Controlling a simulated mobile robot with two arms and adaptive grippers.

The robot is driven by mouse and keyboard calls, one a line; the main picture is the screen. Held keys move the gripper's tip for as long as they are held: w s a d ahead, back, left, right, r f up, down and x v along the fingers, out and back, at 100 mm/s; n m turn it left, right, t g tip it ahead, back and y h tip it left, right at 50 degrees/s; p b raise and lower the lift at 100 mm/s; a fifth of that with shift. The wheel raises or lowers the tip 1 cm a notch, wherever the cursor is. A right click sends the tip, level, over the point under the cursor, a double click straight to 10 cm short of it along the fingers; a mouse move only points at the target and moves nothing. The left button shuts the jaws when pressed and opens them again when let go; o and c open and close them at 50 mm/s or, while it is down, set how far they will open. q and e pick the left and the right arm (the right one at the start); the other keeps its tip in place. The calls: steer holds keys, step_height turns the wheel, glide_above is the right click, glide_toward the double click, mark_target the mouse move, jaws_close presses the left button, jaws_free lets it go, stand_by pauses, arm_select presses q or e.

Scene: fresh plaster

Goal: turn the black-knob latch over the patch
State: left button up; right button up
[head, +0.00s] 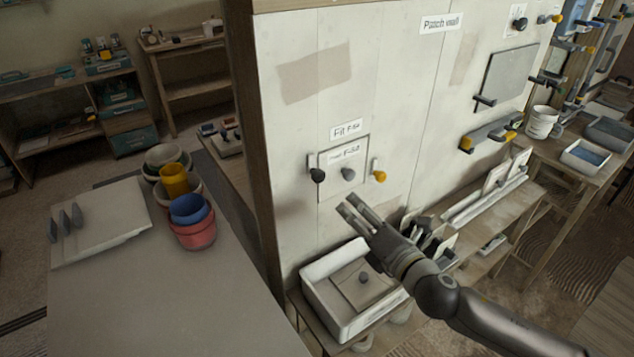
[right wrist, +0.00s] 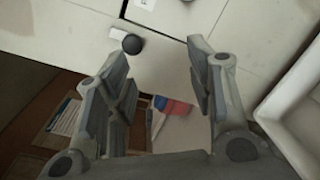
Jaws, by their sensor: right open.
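The patch (head: 336,160), a square panel labelled "F-58", sits in the pale wall with a grey knob (head: 348,174) on its face. The black-knob latch (head: 317,175) is at the patch's left edge; its pale bar looks upright, with the knob at the lower end. In the right wrist view the black knob (right wrist: 132,43) lies beyond the fingers, near the left one. A yellow-knob latch (head: 379,176) is at the right edge. My right gripper (head: 350,207) is open and empty, below the patch and apart from the latch. My left gripper is out of view.
A white tray (head: 314,291) holding a knobbed panel stands on the bench below the wall. Stacked blue and red pots (head: 193,238) stand on the table at left. More latches and a grey board (head: 509,77) are on the wall at right. The wall around the patch is mostly clear.

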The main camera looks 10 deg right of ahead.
mark_target(321, 179)
steer(key=w+a+r+n+p, duration=0.1)
steer(key=w, duration=0.1)
steer(key=w+a+r+n+y+p, duration=0.1)
steer(key=w+a, duration=0.1)
steer(key=w, duration=0.1)
steer(key=w+a+n, duration=0.1)
steer(key=w+a, duration=0.1)
steer(key=w, duration=0.1)
steer(key=shift+r+p, duration=0.4)
steer(key=shift+x, duration=0.75)
steer(key=c, duration=1)
steer(key=shift+c, duration=0.2)
